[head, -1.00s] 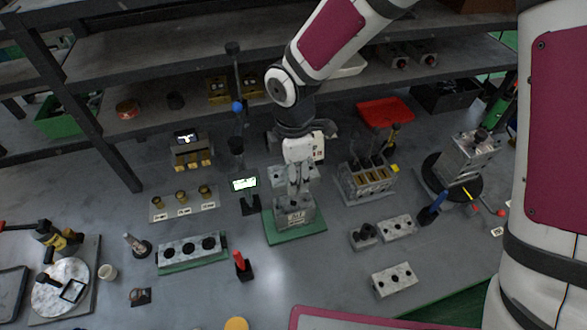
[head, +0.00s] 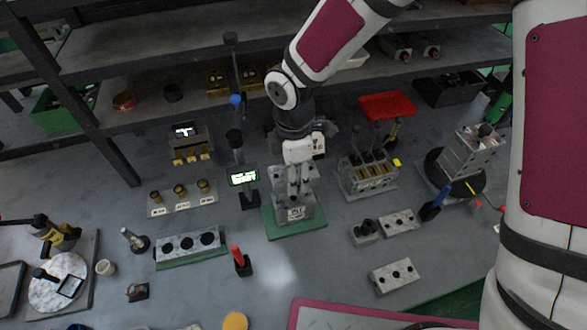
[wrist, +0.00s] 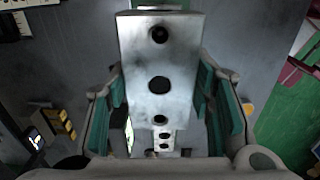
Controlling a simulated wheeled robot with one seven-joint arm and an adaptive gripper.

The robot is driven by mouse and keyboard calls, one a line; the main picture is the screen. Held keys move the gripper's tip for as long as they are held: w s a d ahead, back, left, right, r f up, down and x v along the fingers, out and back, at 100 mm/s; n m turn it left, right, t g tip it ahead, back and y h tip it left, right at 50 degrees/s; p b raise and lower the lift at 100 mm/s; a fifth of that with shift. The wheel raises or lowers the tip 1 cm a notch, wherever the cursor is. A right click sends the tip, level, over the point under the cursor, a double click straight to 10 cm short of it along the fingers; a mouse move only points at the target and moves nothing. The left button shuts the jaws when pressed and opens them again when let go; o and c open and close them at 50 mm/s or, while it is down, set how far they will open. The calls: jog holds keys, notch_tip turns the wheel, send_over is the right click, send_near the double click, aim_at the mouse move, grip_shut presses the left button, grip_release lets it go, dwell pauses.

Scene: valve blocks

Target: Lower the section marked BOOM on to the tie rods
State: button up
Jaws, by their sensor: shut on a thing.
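A grey metal section (wrist: 160,60) with several round holes in its face fills the middle of the wrist view. My gripper (wrist: 162,105) is shut on it, with green pads on either side. In the head view my gripper (head: 298,188) points down over a green mat (head: 312,228) near the middle. A grey block with a pale label (head: 295,214) shows at the fingertips; the lettering is too small to read, so I cannot confirm it says BOOM. I cannot make out the tie rods under the section, or whether the section touches anything below.
A grey block with dark uprights (head: 368,178) stands to the right. A stacked part on a dark round base (head: 462,160) is farther right. A small lit display (head: 243,177) stands close on the left. A three-hole block (head: 190,243) lies front left. Shelves run behind.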

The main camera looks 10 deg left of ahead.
aim_at(293, 198)
jog(key=shift+f+b, duration=1.95)
jog(key=shift+f, duration=1.7)
jog(key=o, duration=1.7)
jog(key=shift+c, duration=0.2)
notch_tip(293, 198, up, 12)
